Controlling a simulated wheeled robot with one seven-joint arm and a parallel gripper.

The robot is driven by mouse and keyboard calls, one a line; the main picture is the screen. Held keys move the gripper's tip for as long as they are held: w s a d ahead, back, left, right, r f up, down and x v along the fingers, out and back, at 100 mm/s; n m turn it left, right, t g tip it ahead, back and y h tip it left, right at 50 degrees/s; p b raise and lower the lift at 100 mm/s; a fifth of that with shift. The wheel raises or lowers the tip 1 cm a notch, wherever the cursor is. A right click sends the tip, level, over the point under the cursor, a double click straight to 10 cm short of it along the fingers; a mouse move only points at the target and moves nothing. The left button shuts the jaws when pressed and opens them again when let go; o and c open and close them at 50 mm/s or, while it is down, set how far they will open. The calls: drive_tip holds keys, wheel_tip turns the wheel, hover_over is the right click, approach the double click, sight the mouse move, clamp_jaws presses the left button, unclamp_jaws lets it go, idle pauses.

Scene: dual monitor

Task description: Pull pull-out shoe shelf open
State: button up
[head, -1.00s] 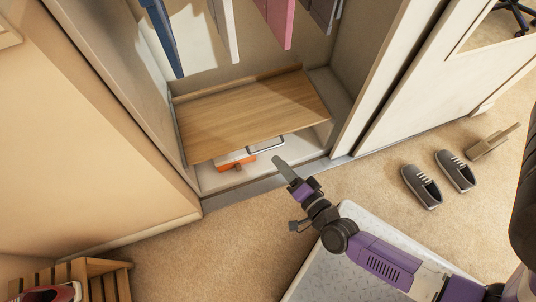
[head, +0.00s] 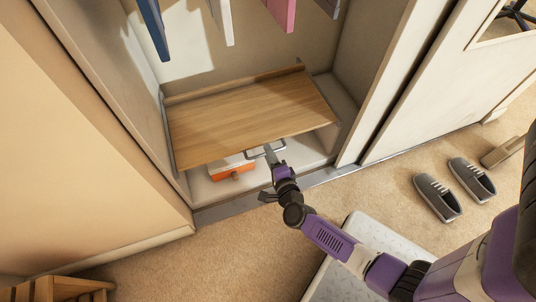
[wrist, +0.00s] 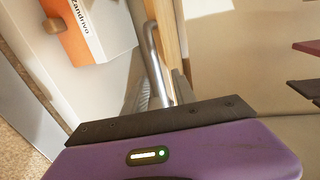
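The pull-out shoe shelf (head: 250,108) is a light wooden board low inside the open wardrobe, with a grey metal handle (head: 252,155) at its front edge. In the wrist view the handle (wrist: 153,55) runs down toward my gripper, and the shelf's wooden edge (wrist: 168,35) is just right of it. My gripper (head: 270,154) is at the handle, its fingertips overlapping it in the head view. I cannot tell whether the fingers are closed on the handle.
An orange and white box (head: 232,170) lies under the shelf; it shows in the wrist view (wrist: 90,30). Clothes hang above the shelf. Grey shoes (head: 437,197) stand on the carpet at the right. A slatted wooden rack (head: 65,289) is at the lower left.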

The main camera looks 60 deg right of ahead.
drive_tip(key=shift+w+d+f, duration=0.15)
drive_tip(key=shift+w+d, duration=0.25)
drive_tip(key=shift+w, duration=0.2)
clamp_jaws()
idle(1.1)
